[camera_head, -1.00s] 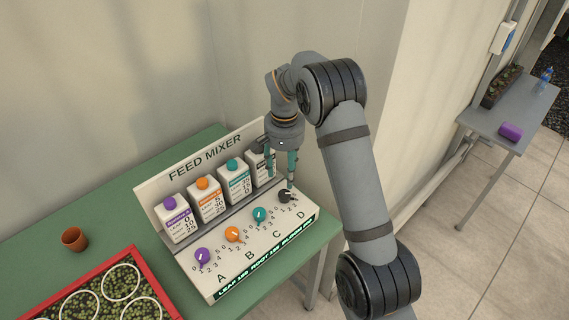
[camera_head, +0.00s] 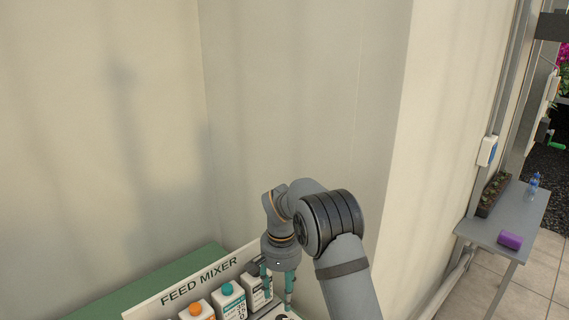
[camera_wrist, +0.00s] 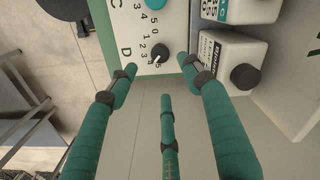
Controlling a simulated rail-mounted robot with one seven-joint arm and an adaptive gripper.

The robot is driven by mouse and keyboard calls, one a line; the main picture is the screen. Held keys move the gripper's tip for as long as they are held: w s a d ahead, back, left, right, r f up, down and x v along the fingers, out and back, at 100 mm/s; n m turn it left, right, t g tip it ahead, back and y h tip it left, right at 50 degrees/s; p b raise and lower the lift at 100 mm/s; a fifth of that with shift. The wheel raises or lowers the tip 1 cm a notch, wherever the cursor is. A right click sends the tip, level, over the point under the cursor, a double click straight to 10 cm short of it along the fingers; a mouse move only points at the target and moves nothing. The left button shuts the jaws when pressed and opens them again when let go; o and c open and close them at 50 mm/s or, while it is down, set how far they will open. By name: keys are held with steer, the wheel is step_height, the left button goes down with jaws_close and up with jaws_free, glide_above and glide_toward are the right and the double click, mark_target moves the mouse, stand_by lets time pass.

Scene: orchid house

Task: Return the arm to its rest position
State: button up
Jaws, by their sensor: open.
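My gripper (camera_head: 277,287) hangs fingers down at the right end of the feed mixer (camera_head: 172,305) in the head view, and its fingertips run near the lower picture edge. In the wrist view my gripper (camera_wrist: 165,80) has its green fingers spread apart with nothing between them. The black knob D (camera_wrist: 159,53) of the mixer lies beyond the fingertips, and the fingers appear apart from it. Part of a teal knob (camera_wrist: 153,3) shows at the top. The arm is bent, with its lower part out of the head view.
White bottles with orange (camera_head: 195,308), teal (camera_head: 228,288) and black caps stand in the mixer on the green table (camera_head: 150,285). A wall (camera_head: 300,120) is close behind. At right, a grey side table (camera_head: 490,236) holds a purple item (camera_head: 509,240), a bottle (camera_head: 533,186) and a plant tray (camera_head: 493,194).

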mark_target(282, 319)
step_height(282, 319, down, 10)
steer(key=shift+f, duration=0.2)
steer(key=shift+r, duration=0.1)
stand_by(0.4)
